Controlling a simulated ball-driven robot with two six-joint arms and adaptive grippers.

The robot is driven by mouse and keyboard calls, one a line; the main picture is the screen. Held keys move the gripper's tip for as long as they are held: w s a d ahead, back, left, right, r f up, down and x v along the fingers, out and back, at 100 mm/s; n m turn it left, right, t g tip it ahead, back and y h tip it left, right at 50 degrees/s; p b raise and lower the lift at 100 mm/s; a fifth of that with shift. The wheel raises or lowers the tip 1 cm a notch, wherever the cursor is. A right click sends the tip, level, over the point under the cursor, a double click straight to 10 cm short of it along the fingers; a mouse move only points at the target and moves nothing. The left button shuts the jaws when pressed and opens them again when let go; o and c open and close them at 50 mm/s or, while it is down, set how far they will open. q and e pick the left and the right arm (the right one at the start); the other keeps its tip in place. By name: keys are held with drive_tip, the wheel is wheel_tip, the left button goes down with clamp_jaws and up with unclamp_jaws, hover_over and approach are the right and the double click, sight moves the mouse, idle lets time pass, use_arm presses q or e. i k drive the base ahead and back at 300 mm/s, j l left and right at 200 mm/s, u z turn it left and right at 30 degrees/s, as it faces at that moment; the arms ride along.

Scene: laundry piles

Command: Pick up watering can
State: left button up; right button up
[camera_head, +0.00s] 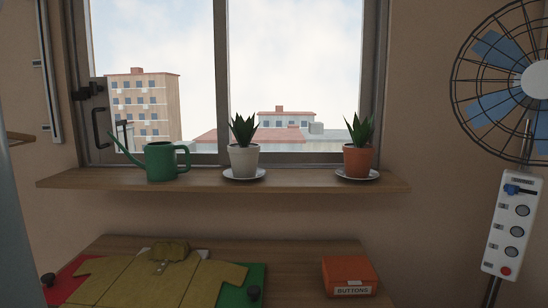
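A green watering can (161,162) stands upright on the wooden window sill (300,183), toward its left end. Its long spout points up and to the left, and its handle is on the right side. Nothing touches it. Neither of my grippers is in the head view.
A white pot (243,161) and a terracotta pot (357,162), each with a spiky plant on a saucer, share the sill. Below, a table (300,262) holds an olive shirt (150,279) and an orange buttons box (350,276). A fan (496,82) stands at the right.

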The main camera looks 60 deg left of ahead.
sight(160, 166)
drive_tip(key=u, duration=2.5)
drive_tip(key=z, duration=3.65)
drive_tip(key=u, duration=3.65)
drive_tip(key=k+j+u, duration=0.1)
drive_tip(key=j+u, duration=0.25)
drive_tip(key=l, duration=0.1)
